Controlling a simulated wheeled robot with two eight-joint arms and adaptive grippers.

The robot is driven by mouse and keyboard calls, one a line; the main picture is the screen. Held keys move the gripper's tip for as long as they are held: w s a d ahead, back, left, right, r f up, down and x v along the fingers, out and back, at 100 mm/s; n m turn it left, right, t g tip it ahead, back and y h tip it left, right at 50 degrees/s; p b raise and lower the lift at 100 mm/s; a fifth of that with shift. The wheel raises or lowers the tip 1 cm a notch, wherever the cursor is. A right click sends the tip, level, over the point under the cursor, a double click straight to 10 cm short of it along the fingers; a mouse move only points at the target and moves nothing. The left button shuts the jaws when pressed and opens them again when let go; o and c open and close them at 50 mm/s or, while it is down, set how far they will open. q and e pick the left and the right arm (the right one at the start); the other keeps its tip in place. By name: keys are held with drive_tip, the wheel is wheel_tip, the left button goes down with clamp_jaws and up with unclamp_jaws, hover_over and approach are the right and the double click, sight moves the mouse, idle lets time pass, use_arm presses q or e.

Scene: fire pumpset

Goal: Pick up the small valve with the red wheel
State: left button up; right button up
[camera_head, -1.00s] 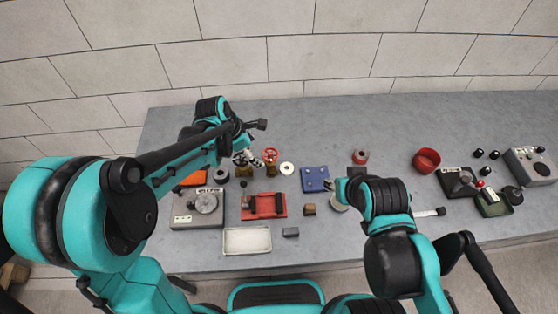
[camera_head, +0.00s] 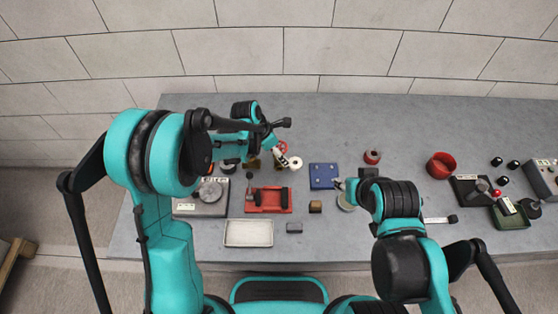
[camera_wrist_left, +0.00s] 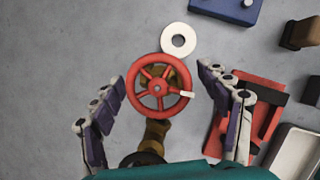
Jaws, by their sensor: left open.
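The small valve has a red spoked wheel (camera_wrist_left: 151,96) and a brass body (camera_wrist_left: 156,131); in the left wrist view it is near the middle. In the head view its red wheel (camera_head: 281,146) is partly hidden by my left gripper (camera_head: 279,160). In the left wrist view my left gripper (camera_wrist_left: 161,82) is open, with one finger on each side of the wheel and gaps between. I cannot tell the height of the fingertips relative to the wheel.
A white ring (camera_wrist_left: 179,39) lies just beyond the wheel. A red bowl (camera_head: 439,165) stands at the right.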

use_arm(q)
drive_tip(key=shift+r, duration=0.1)
clamp_jaws()
idle(0.7)
